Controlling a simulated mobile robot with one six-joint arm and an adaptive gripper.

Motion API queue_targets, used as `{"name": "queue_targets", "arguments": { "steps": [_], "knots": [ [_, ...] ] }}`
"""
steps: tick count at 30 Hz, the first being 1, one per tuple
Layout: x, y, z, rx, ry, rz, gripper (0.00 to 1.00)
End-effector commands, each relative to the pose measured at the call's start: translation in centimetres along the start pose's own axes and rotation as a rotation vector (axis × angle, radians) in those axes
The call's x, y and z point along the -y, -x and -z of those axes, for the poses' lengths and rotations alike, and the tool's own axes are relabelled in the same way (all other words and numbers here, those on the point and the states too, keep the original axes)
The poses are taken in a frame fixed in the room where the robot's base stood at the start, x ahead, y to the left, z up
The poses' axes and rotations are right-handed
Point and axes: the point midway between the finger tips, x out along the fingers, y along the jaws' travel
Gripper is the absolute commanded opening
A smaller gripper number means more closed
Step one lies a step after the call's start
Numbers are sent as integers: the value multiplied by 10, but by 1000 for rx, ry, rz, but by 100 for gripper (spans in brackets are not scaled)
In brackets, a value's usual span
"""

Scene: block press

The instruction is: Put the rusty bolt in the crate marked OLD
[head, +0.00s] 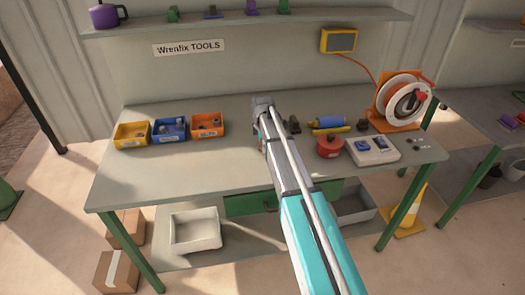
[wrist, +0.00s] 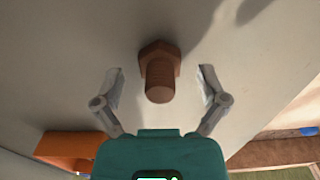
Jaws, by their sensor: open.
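The rusty bolt (wrist: 159,80) is brown with a hexagonal head. It is on the grey bench top (head: 180,175), its shank pointing toward the wrist camera. My gripper (wrist: 161,84) is open, with one finger on each side of the bolt and a gap on both sides. In the head view my arm hides the bolt, and the fingers cannot be made out. I can read no OLD mark on either.
Yellow (head: 131,143), blue (head: 168,138) and orange (head: 207,132) bins stand on the bench's left. A red round container (head: 329,151), a pale switch box (head: 373,156) and a cable reel (head: 402,126) are on the right. A traffic cone (head: 408,211) stands near the right leg.

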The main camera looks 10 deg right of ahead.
Motion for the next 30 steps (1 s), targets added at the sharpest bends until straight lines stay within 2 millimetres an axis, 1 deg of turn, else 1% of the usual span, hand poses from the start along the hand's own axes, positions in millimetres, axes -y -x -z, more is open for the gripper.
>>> {"name": "queue_targets", "arguments": {
  "steps": [1,3,21,26,30],
  "knots": [
    [0,-4,0,0,0,0,92],
    [0,-4,0,0,0,0,92],
    [0,-4,0,0,0,0,92],
    [0,-4,0,0,0,0,62],
    [0,-4,0,0,0,0,36]
  ]
}}
